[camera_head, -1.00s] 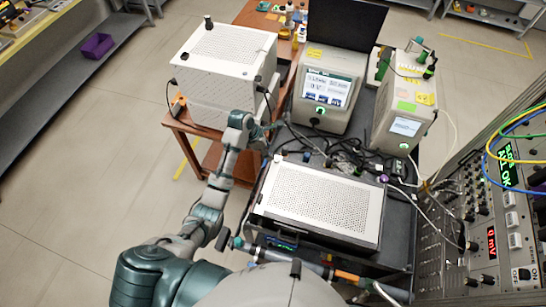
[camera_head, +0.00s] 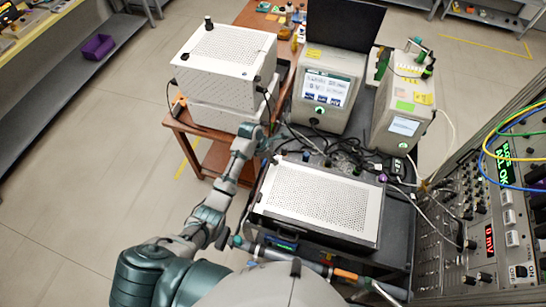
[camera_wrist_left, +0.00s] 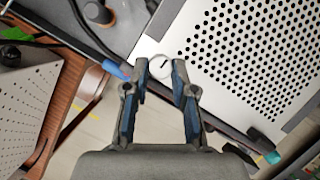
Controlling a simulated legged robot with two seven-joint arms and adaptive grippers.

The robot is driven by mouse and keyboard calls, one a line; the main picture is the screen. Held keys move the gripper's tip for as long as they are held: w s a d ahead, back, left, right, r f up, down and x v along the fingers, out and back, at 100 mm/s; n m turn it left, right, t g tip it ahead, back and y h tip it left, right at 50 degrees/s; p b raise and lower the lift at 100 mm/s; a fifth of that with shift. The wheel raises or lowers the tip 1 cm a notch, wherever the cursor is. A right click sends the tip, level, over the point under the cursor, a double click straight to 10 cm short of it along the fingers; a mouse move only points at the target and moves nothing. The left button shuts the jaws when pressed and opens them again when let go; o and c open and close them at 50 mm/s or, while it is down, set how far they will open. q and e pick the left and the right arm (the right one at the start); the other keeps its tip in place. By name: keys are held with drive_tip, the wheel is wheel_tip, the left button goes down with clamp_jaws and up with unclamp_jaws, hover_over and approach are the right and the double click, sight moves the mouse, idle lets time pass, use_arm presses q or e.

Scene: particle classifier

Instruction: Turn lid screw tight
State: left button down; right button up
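The lid screw (camera_wrist_left: 159,67) is a small pale round head with a dark slot, at the corner of the lid in the left wrist view. The lid (camera_wrist_left: 235,50) is a light plate with many round holes; it also shows in the head view (camera_head: 318,205). My left gripper (camera_wrist_left: 160,63) has one fingertip on each side of the screw, very close to it. I cannot tell whether the fingertips touch it. In the head view my left gripper (camera_head: 270,143) reaches the far left corner of the lid, where the screw is hidden. My right gripper is not in view.
A white perforated box (camera_head: 220,62) stands on a brown table to the left. Two instruments with screens (camera_head: 330,85) (camera_head: 404,126) stand behind the lid, with cables (camera_head: 355,155) between. A rack panel (camera_head: 480,200) is at right. Open floor lies at left.

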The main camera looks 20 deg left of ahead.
use_arm(q)
drive_tip(key=shift+w+d+r, duration=0.1)
drive_tip(key=shift+d+r, duration=0.05)
drive_tip(key=shift+d, duration=0.15)
drive_tip(key=shift+a, duration=0.1)
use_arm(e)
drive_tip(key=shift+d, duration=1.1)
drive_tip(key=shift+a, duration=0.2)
use_arm(q)
drive_tip(key=shift+w+r, duration=0.1)
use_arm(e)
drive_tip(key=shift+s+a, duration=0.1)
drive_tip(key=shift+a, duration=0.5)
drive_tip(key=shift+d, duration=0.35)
